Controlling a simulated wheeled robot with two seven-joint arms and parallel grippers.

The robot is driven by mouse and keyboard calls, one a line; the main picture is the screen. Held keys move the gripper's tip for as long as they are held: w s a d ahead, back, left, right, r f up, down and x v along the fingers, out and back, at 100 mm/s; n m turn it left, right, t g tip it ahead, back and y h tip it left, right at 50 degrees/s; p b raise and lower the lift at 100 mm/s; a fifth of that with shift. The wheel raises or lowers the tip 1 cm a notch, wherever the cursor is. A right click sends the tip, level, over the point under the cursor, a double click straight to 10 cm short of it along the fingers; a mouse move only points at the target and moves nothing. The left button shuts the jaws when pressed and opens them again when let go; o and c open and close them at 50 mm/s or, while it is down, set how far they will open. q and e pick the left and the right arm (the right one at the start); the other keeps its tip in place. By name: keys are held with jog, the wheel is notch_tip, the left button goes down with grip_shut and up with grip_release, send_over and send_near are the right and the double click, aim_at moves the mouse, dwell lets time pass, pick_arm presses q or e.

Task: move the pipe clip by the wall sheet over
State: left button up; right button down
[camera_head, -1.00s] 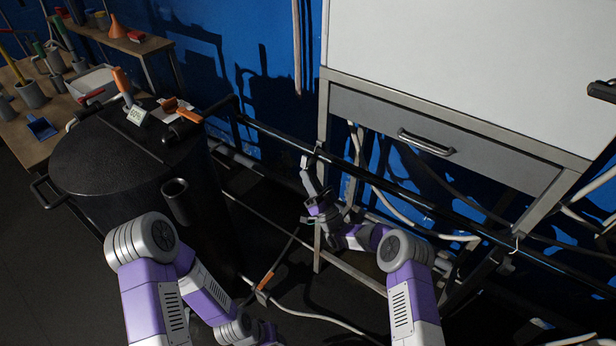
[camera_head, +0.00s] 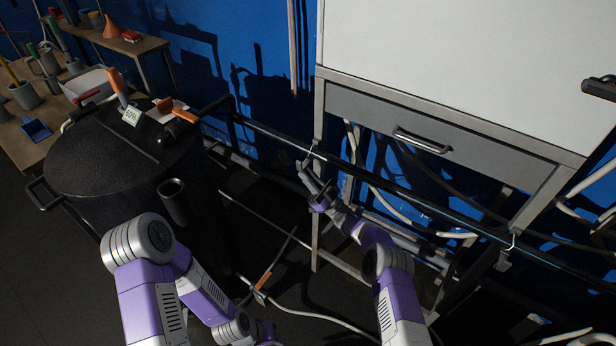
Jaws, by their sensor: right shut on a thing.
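My right gripper (camera_head: 306,174) is at the black pipe (camera_head: 400,190), beside the left leg of the grey frame. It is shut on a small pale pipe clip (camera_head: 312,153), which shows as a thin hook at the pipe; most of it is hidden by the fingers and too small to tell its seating. A similar small pale hook (camera_head: 513,243) is on the same pipe farther right. No separate wall sheet can be made out; a large white panel (camera_head: 470,60) stands above the pipe. My left arm reaches down to the bottom edge and its gripper is out of view.
A black drum (camera_head: 110,165) with a tag and orange-handled tools on top stands left. A grey drawer (camera_head: 440,130) overhangs the pipe. Pale hoses (camera_head: 400,212) hang behind it. An orange-handled item (camera_head: 263,283) lies low in the middle. A bench (camera_head: 30,150) is at far left.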

jog(key=c, duration=1.2)
grip_release()
jog(key=v, duration=0.7)
jog(key=shift+d+f, duration=0.15)
jog(key=shift+d, duration=0.05)
jog(key=shift+s, duration=0.1)
